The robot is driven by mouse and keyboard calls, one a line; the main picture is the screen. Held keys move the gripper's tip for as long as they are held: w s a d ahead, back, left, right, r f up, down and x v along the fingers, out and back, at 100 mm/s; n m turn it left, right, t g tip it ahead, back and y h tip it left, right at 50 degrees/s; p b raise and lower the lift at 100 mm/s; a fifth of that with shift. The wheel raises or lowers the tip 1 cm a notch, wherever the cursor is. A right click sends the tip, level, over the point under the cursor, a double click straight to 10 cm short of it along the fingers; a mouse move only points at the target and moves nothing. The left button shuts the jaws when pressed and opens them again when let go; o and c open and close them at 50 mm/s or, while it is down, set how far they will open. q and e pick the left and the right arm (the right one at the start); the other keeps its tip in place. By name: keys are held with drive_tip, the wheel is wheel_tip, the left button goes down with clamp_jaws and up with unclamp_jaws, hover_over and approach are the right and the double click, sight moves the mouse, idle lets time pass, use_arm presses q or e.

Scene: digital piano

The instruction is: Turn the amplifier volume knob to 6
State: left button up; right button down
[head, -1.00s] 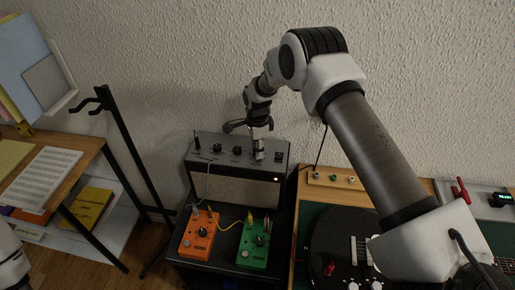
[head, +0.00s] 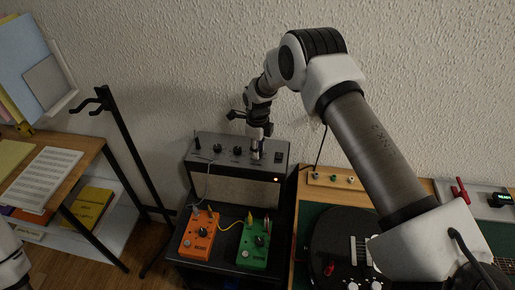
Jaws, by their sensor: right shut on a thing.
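The amplifier (head: 233,183) is a dark box with a pale front cloth and a grey top panel, standing at the centre of the head view. Its panel carries black knobs, two of them visible left of my gripper (head: 237,151). An orange light glows at its right. My right gripper (head: 257,154) points down onto the right part of the panel, shut on a knob there. The fingers hide that knob, so its pointer and scale cannot be read. My left arm shows only as a bit at the left edge; its gripper is out of view.
An orange pedal (head: 199,240) and a green pedal (head: 253,246) with cables stand in front of the amplifier. A black stand (head: 130,150) and a shelf with sheet music (head: 42,178) are at left. A workbench with a black guitar body (head: 335,240) is at right.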

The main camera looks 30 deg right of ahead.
drive_tip(key=shift+s+f, duration=0.3)
drive_tip(key=shift+f, duration=0.05)
drive_tip(key=c, duration=0.8)
unclamp_jaws()
drive_tip(key=shift+w, duration=0.1)
drive_tip(key=shift+c, duration=0.2)
drive_tip(key=shift+w+r, duration=0.1)
drive_tip(key=shift+r, duration=0.1)
drive_tip(key=shift+r, duration=0.35)
wheel_tip(320, 180, up, 11)
